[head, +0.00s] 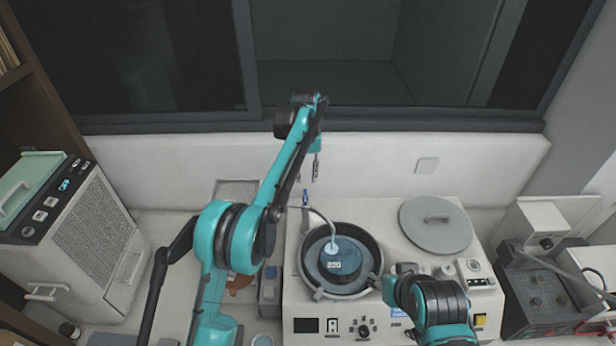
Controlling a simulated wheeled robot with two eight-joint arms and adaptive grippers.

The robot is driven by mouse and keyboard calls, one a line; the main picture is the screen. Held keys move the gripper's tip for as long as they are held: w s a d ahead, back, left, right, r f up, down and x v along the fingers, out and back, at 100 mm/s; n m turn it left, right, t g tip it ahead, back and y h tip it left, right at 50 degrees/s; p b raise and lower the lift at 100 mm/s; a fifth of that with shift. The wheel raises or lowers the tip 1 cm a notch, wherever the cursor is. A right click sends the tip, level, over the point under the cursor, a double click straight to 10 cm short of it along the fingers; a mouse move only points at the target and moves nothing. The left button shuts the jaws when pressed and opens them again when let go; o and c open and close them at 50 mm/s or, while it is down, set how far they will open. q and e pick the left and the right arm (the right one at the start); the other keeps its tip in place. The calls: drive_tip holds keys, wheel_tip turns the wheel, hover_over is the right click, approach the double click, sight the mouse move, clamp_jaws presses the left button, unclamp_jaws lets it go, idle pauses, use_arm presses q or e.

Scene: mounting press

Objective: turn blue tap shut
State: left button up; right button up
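The blue tap (305,197) is a small blue lever on a thin upright pipe behind the round press chamber. A pale hose curves from near it to the chamber. My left gripper (315,176) hangs fingers down just above and slightly right of the tap, apart from it in the picture. It is small and seen nearly edge-on, so I cannot tell whether its fingers are open or shut. Of my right arm only teal and black links show at the lower right; its gripper is not visible.
The white mounting press (296,300) carries an open dark chamber (312,240) with a blue cylinder (341,262) inside. A grey round lid (436,226) lies to its right. A wall is close behind.

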sight(305, 195)
use_arm(q)
drive_tip(key=f, duration=0.3)
drive_tip(key=f+p, duration=0.1)
drive_tip(key=f, duration=0.3)
drive_tip(key=shift+s+a+f, duration=0.2)
drive_tip(key=shift+s, duration=0.1)
clamp_jaws()
